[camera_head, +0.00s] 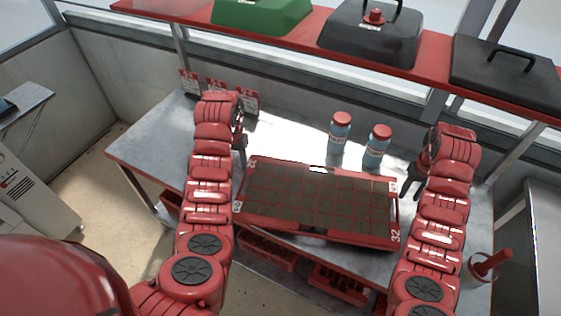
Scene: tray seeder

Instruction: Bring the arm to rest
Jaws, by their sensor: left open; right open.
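My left arm comes in from the lower left and reaches over the table. My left gripper (240,146) is at the left back corner of the seed tray (318,239); its dark fingers show only partly. My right gripper (411,186) is beside the tray's right back corner, its dark fingers apart and empty. I cannot tell whether the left fingers touch the tray. The tray has a red rim and a grid of soil-filled cells, and it lies on the grey metal table (150,150).
Two blue bottles with red caps (340,131) (377,146) stand behind the tray. Red and white seed packets (215,88) stand at the back left. A red shelf (290,45) with green and black lids crosses above. A red-handled tool in a cup (482,268) is at the right.

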